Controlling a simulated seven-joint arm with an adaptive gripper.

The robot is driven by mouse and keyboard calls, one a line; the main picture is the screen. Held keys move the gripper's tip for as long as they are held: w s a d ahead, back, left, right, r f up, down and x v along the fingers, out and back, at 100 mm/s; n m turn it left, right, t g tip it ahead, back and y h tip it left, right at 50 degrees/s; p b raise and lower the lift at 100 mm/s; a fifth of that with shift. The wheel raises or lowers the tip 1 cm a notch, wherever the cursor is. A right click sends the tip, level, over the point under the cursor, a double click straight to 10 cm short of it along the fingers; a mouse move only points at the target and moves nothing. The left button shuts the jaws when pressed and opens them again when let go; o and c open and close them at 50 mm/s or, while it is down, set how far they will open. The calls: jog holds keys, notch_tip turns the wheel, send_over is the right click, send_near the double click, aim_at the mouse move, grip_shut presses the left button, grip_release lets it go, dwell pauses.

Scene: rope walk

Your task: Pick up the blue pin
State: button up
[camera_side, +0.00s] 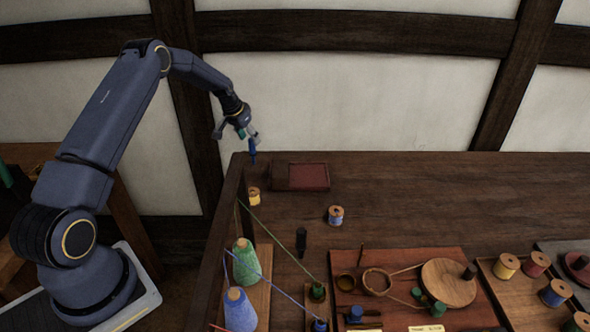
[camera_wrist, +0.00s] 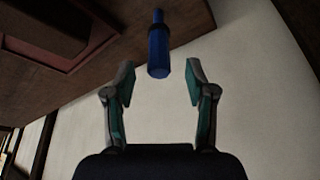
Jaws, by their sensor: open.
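The blue pin (camera_side: 252,157) stands upright at the far left corner of the table, just below my gripper in the side view. In the wrist view the blue pin (camera_wrist: 158,48) shows ahead of the fingers, roughly centred between them and beyond their tips. My gripper (camera_side: 246,138) is above the table's back left corner. In the wrist view my gripper (camera_wrist: 160,80) is open, with a finger on each side and nothing between them. In the side view the pin's top is close to the fingertips; I cannot tell whether they touch.
A shallow red tray (camera_side: 302,177) lies just right of the pin. A small yellow spool (camera_side: 254,196) stands in front of it. Green (camera_side: 246,262) and blue (camera_side: 239,310) thread cones stand nearer, with threads stretched across the table. The table's back right is clear.

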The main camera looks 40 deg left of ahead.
aim_at(250, 139)
jog(key=shift+x, duration=1.55)
jog(key=shift+d, duration=0.1)
jog(key=shift+c, duration=0.5)
grip_shut()
